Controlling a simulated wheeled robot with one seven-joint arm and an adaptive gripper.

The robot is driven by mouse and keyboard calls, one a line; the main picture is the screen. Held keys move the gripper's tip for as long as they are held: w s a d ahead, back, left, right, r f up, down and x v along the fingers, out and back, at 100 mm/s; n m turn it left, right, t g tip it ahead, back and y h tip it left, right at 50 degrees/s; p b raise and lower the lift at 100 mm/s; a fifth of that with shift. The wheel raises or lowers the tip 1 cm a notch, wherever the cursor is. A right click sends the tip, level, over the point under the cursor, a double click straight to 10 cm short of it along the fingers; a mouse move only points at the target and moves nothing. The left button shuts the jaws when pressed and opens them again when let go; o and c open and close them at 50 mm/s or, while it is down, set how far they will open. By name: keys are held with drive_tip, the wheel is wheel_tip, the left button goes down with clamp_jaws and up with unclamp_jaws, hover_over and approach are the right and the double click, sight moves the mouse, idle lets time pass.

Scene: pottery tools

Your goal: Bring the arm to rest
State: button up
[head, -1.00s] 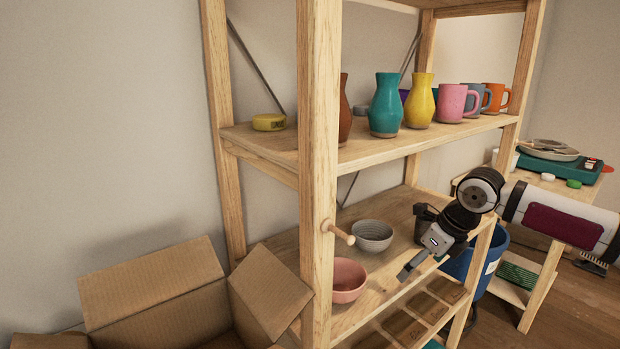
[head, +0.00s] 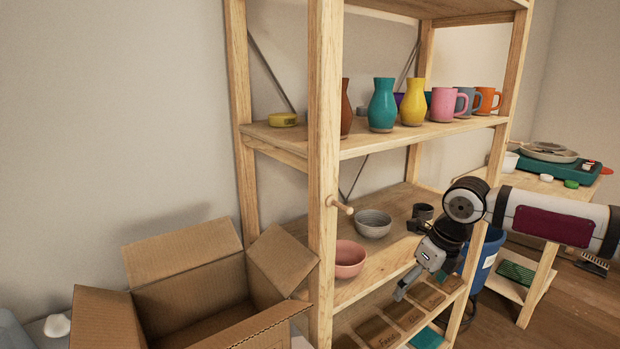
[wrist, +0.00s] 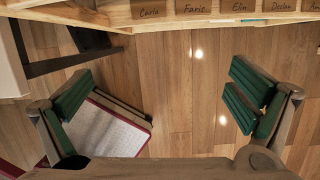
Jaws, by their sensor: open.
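My gripper (head: 405,289) is at the right in the head view, in front of the shelf's lower part, pointing down and to the left. In the wrist view my gripper (wrist: 165,108) shows two green-padded fingers spread wide, with nothing between them but wooden floor (wrist: 180,75) below. The gripper is open and empty. It appears apart from the shelf, whose front edge with name labels (wrist: 205,18) shows at the top of the wrist view.
A wooden shelf (head: 323,150) carries vases, mugs and two bowls. A pink bowl (head: 349,260) and a grey bowl (head: 373,224) stand on its middle board. An open cardboard box (head: 105,318) is at lower left. A blue bin (head: 487,250) stands behind my arm.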

drive_tip(key=s+a+f+m+g+h, duration=0.25)
drive_tip(key=s+m+h, duration=0.3)
drive_tip(key=s, duration=0.45)
drive_tip(key=s+d+r+m+g+h, duration=0.3)
drive_tip(key=s+r+m, duration=0.7)
drive_tip(key=s+m, duration=0.45)
drive_tip(key=s+a+r+m+t+y, duration=0.25)
drive_tip(key=s+m, duration=0.45)
drive_tip(key=m, duration=0.4)
drive_tip(key=s+a+r+m+t+y, duration=0.2)
drive_tip(key=s+a+r+m+y, duration=0.15)
drive_tip(key=s+m, duration=0.55)
wheel_tip(320, 180, up, 15)
drive_tip(key=w+d+m+t+p, duration=0.1)
drive_tip(key=w+m+t+p, duration=0.1)
drive_tip(key=p, duration=1.1)
drive_tip(key=shift+w+r+t+y, duration=0.2)
drive_tip(key=shift+w+t+y, duration=0.15)
drive_tip(key=shift+t, duration=0.05)
